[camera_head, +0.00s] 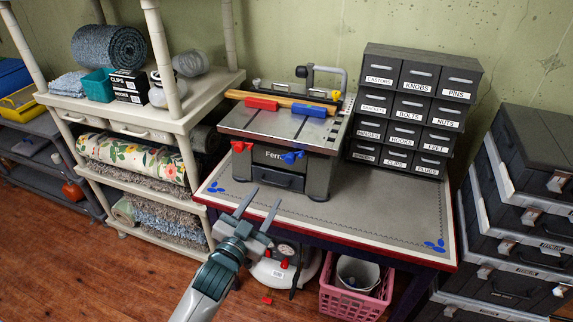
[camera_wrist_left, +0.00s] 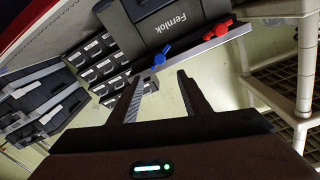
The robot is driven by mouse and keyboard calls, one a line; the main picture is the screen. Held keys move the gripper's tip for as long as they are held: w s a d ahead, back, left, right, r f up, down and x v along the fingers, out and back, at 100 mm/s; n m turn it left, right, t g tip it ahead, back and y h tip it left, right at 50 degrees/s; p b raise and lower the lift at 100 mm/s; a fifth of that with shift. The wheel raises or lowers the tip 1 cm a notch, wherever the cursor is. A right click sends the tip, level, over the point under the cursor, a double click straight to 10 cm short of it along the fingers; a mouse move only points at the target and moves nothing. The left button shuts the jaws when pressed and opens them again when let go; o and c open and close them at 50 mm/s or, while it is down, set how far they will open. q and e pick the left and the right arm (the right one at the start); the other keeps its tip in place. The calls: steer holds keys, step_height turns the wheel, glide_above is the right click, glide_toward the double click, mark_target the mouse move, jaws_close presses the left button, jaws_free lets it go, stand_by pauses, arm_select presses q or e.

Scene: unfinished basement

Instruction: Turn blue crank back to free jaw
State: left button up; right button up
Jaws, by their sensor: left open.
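The grey Fernlok bench unit (camera_head: 300,180) stands on the mat-topped table. Its blue crank (camera_head: 292,157) is on the front at the right and its red crank (camera_head: 242,146) is at the left. In the left wrist view the blue crank (camera_wrist_left: 162,55) lies beyond my fingertips, with the red crank (camera_wrist_left: 217,30) to its right. A red block (camera_head: 261,103) and a blue block (camera_head: 309,109) sit on top by a wooden strip (camera_head: 285,100). My left gripper (camera_head: 265,197) is open and empty, in front of and below the cranks, apart from both. My right gripper is out of view.
A labelled drawer cabinet (camera_head: 411,105) stands behind the unit at the right. The table's mat (camera_head: 390,215) is clear at the front right. A beige shelf rack (camera_head: 135,120) is close at the left, and stacked dark cases (camera_head: 515,205) stand at the right. A pink basket (camera_head: 350,303) is below.

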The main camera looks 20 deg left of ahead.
mark_target(289, 162)
arm_select(q)
steer(key=w+p, duration=0.1)
steer(key=w, duration=0.4)
steer(key=w+p, duration=0.1)
steer(key=w, duration=0.3)
steer(key=w+d+p, duration=0.1)
steer(key=w, duration=0.4)
steer(key=shift+w+d, duration=0.1)
steer(key=shift+w, duration=0.2)
steer(key=shift+w+d, duration=0.1)
steer(key=shift+w, duration=0.6)
steer(key=c, duration=1)
steer(key=shift+c, duration=0.2)
